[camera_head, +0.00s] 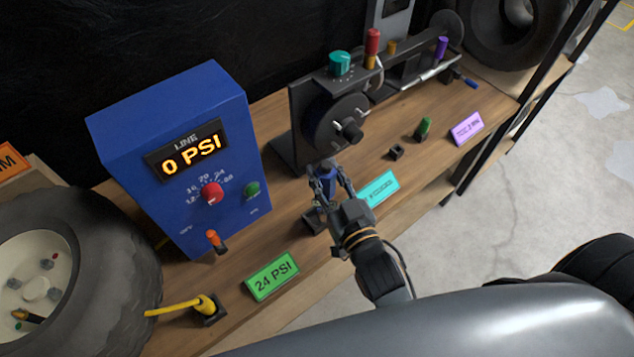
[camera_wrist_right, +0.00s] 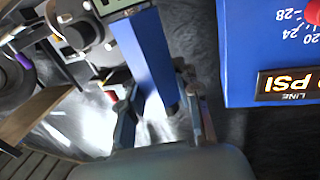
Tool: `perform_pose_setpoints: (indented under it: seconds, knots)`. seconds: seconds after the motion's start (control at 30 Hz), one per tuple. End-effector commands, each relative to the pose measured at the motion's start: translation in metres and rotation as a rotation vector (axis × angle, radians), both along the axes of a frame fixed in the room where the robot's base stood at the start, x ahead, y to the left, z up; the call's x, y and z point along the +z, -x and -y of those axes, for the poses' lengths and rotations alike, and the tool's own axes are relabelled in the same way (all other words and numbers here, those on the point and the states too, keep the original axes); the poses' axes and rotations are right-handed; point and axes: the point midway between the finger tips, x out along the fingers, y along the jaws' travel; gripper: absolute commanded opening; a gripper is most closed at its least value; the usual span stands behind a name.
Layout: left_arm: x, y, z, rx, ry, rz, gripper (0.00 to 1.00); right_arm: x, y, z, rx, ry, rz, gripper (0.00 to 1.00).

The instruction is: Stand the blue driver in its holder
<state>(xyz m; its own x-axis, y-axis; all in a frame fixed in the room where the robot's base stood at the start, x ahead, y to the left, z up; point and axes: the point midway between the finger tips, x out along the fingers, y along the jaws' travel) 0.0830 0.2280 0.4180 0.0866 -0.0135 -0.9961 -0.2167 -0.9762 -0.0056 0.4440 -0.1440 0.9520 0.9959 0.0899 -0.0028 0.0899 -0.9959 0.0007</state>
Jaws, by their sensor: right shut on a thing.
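The blue driver (camera_head: 326,176) is between the fingers of my right gripper (camera_head: 328,186), in front of the black wheel stand on the bench. In the right wrist view the driver (camera_wrist_right: 148,62) is a long blue bar, and my right gripper (camera_wrist_right: 160,105) is shut on it. A dark block (camera_head: 314,222), perhaps the holder, sits on the bench just below the gripper. The driver's lower end is partly hidden by the fingers, so I cannot tell whether it is in the block. My left gripper is not in view.
The blue pressure box (camera_head: 225,125) stands close left of the gripper. The black wheel stand (camera_head: 335,122) is right behind it. A cyan label (camera_head: 381,188), a small black socket (camera_head: 397,152) and a green-topped piece (camera_head: 424,127) are to the right. A green label (camera_head: 272,277) lies in front.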

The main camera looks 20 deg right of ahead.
Motion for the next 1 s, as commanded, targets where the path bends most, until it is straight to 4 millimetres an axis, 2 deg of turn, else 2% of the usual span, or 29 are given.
perform_pose_setpoints:
  seconds: [0.2, 0.3, 0.4, 0.5, 0.9, 0.93, 1.0]
  knots:
    - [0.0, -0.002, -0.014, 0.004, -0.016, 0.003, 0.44, -0.018, -0.014, -0.009, -0.001, -0.002, 0.006, 0.0]
    - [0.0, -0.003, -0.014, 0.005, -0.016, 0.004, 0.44, -0.027, -0.02, -0.013, 0.0, -0.001, 0.004, 0.0]
    - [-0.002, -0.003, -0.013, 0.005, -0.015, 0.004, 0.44, -0.044, -0.019, -0.012, -0.001, 0.001, 0.002, 0.0]
    - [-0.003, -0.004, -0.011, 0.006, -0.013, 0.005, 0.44, -0.053, -0.019, -0.012, 0.0, 0.0, 0.004, 0.0]
    - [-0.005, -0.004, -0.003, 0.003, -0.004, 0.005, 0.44, -0.059, -0.018, -0.012, 0.0, 0.0, 0.005, 0.0]
    - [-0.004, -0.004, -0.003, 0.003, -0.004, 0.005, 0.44, -0.059, -0.018, -0.012, 0.0, 0.0, 0.002, 0.36]
    - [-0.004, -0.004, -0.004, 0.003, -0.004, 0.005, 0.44, -0.059, -0.018, -0.012, 0.0, 0.0, 0.002, 0.51]
